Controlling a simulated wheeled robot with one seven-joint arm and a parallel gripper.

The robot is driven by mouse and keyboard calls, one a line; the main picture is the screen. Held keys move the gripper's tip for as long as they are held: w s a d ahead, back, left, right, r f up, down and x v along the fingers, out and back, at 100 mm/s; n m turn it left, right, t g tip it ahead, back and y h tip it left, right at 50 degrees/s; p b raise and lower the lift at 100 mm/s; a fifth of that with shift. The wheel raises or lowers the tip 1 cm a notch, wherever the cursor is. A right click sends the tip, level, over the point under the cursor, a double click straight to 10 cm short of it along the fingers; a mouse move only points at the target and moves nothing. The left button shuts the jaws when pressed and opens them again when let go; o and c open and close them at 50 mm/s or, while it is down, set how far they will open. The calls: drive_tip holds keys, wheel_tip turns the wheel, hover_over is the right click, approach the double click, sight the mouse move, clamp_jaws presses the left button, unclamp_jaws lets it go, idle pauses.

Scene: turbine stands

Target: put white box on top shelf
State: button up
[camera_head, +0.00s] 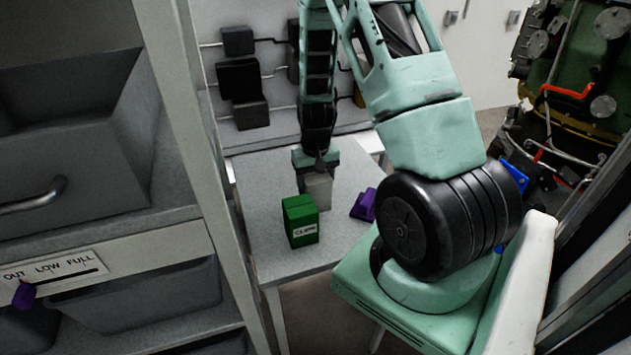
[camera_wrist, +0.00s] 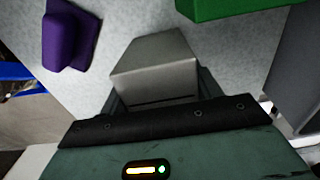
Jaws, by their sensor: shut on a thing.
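The white box (camera_head: 319,190) looks light grey and is at the table, behind the green box in the head view. My gripper (camera_head: 316,170) reaches down over it from above. In the wrist view the white box (camera_wrist: 157,67) sits between the fingers of my gripper (camera_wrist: 155,100), which is shut on it. I cannot tell whether the box touches the table. A grey shelf unit (camera_head: 110,246) with bins stands at the left; its top is not clearly in view.
A green box (camera_head: 300,222) stands close in front of the white box. A purple object (camera_head: 364,205) lies to its right. The table (camera_head: 270,260) has bare surface at its left. Machinery (camera_head: 580,80) stands at the right.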

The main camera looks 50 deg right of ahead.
drive_tip(key=shift+f, duration=0.1)
drive_tip(key=o, duration=1.2)
drive_tip(key=shift+c, duration=0.2)
